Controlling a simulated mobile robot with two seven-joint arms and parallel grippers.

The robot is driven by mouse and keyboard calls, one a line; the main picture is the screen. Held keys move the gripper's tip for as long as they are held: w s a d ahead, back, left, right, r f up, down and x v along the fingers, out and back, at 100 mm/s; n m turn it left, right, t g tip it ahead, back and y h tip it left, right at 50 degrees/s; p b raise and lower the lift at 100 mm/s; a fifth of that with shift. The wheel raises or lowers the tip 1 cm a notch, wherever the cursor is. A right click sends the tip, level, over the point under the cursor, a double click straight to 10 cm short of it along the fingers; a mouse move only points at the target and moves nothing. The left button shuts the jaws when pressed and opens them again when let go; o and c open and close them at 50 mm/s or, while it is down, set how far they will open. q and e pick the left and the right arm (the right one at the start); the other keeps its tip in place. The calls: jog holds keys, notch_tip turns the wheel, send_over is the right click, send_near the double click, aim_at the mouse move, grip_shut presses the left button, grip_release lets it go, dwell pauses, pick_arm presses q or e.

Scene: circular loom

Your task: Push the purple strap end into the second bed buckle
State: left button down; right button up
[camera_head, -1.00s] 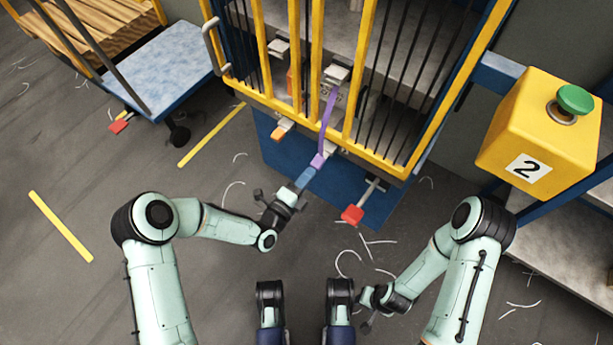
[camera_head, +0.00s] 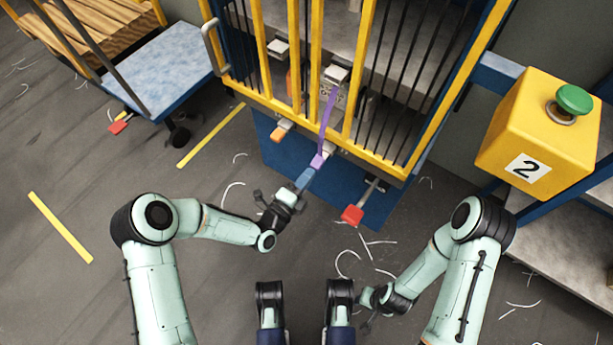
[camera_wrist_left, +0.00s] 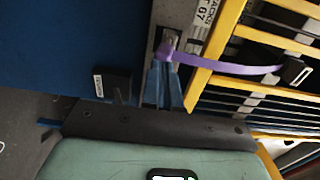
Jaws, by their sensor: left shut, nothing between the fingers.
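My left gripper (camera_head: 305,179) is shut and empty. Its blue fingertips (camera_wrist_left: 163,66) are right at the strap end and seem to touch it. My right gripper (camera_head: 368,312) is low and away from the strap; its fingers are unclear.
An orange strap end (camera_head: 279,133) sits at another bed buckle to the left. A red pedal (camera_head: 352,215) sticks out to the right. A yellow box with a green button (camera_head: 540,125) stands at right. A blue cart (camera_head: 165,75) stands at left.

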pick_arm(q)
jog(key=shift+w+d, duration=0.1)
dwell(0.6)
jog(key=shift+w+d+b, duration=0.4)
jog(key=shift+w, duration=0.15)
jog(key=shift+s, duration=0.1)
jog(key=p+v, duration=0.2)
jog(key=v, duration=0.4)
jog(key=shift+a, duration=0.1)
dwell(1.0)
